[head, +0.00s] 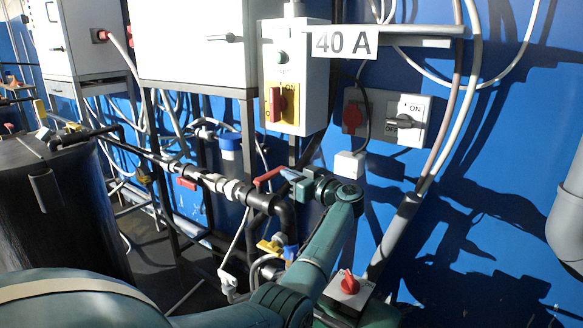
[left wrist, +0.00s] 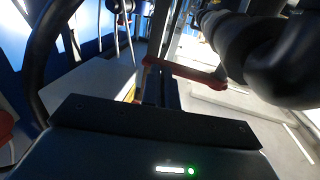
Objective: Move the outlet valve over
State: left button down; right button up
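A valve with a red lever (head: 268,176) sits on the dark pipe in the middle of the head view; I take it to be the outlet valve. My left gripper (head: 290,175) is at the right end of this lever. In the left wrist view a red lever (left wrist: 187,72) crosses right in front of the gripper's fingers (left wrist: 164,88), touching or nearly touching them. The fingers look close together, but I cannot tell whether they are closed on the lever. My right gripper is not in view.
A black tank (head: 70,205) stands at left. Another red-handled valve (head: 187,183) and a yellow-handled valve (head: 270,246) are on nearby pipes. The blue wall (head: 480,210) carries cables and switches.

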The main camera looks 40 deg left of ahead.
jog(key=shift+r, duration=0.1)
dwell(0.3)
pick_arm(q)
jog(key=s+d+p, duration=0.1)
jog(key=d, duration=1.2)
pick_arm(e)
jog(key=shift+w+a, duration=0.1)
